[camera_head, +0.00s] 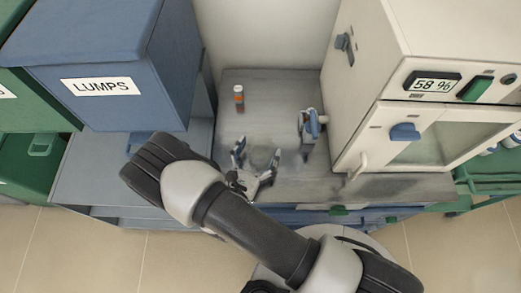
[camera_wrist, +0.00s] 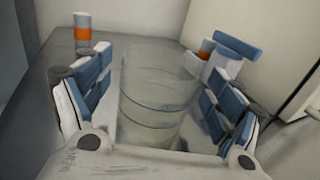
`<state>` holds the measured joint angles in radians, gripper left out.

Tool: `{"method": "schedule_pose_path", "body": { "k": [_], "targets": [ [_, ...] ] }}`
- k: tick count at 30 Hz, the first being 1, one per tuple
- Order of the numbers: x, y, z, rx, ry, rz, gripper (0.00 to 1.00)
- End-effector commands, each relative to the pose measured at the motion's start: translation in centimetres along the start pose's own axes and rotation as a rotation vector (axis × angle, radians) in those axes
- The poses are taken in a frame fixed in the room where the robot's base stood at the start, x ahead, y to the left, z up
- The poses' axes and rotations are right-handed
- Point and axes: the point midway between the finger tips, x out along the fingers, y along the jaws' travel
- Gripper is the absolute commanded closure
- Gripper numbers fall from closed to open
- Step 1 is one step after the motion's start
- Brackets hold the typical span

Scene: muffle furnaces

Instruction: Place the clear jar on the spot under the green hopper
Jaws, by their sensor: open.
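The clear jar (camera_wrist: 155,95) stands upright on the grey counter, between the two blue-padded fingers of my gripper (camera_wrist: 153,100) in the wrist view. In the head view the jar (camera_head: 262,156) shows faintly between the open fingers of my gripper (camera_head: 256,163). A gap shows at the jar's left side; I cannot tell whether the right finger touches it. A green hopper (camera_head: 20,95) is cut off at the far left of the head view. The spot under it is not clearly visible, but a green box-like part (camera_head: 35,160) shows below.
A blue hopper labelled LUMPS (camera_head: 110,60) stands left of the counter (camera_head: 285,90). A small orange-banded bottle (camera_head: 239,98) is behind the jar. A blue-handled item (camera_head: 310,127) stands close right.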

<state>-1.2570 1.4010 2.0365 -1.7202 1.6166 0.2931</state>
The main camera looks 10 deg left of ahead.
Motion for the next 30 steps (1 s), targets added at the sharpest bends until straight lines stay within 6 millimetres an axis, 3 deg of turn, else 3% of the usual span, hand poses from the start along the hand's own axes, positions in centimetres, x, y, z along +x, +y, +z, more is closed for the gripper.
{"method": "schedule_pose_path", "body": {
  "k": [5,13,30],
  "targets": [
    [2.1,-0.1,-0.1,0.0,0.001,-0.003,0.15],
    [2.3,0.0,0.0,-0.001,0.0,0.001,0.16],
    [2.3,0.0,0.0,-0.001,0.001,0.0,0.54]
  ]
}}
